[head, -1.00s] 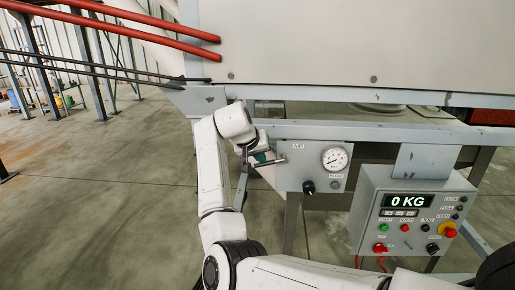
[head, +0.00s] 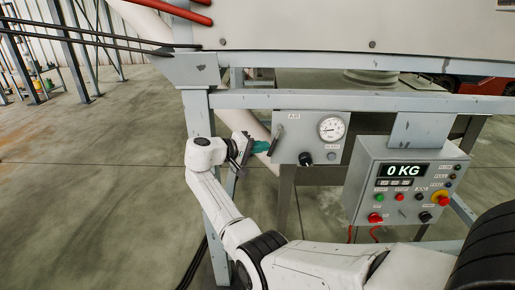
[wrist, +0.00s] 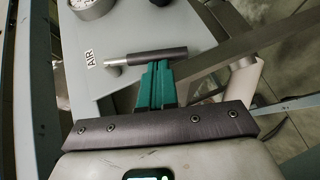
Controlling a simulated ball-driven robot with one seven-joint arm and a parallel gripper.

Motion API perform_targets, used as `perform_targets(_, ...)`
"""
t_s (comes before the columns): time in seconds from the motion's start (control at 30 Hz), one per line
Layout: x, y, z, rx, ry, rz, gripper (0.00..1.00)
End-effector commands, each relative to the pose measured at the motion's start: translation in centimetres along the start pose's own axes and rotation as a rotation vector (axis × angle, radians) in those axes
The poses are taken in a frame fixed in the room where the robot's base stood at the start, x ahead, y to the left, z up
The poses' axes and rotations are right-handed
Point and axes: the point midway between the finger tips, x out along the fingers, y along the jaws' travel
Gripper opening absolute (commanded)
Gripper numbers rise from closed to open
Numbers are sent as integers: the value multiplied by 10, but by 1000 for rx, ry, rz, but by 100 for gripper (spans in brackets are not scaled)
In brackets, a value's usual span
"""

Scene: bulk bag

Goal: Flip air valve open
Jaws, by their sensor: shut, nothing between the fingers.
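The air valve handle (head: 277,140) is a dark lever at the left edge of the grey AIR panel (head: 300,155).
A control box (head: 400,190) reading 0 KG stands to the right. A grey frame post (head: 196,115) is left of the panel, and a crossbeam (head: 330,100) runs above it.

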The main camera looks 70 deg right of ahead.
Motion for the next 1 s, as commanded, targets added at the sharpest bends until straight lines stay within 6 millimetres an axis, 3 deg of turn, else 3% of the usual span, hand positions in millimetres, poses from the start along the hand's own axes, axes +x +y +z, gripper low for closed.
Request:
perform_targets(0.1,8,-8,5,-53,-3,78,0)
perform_targets(0.5,19,-10,13,-167,-3,250,0)
perform_targets(1.0,21,-9,14,-189,-2,284,0)
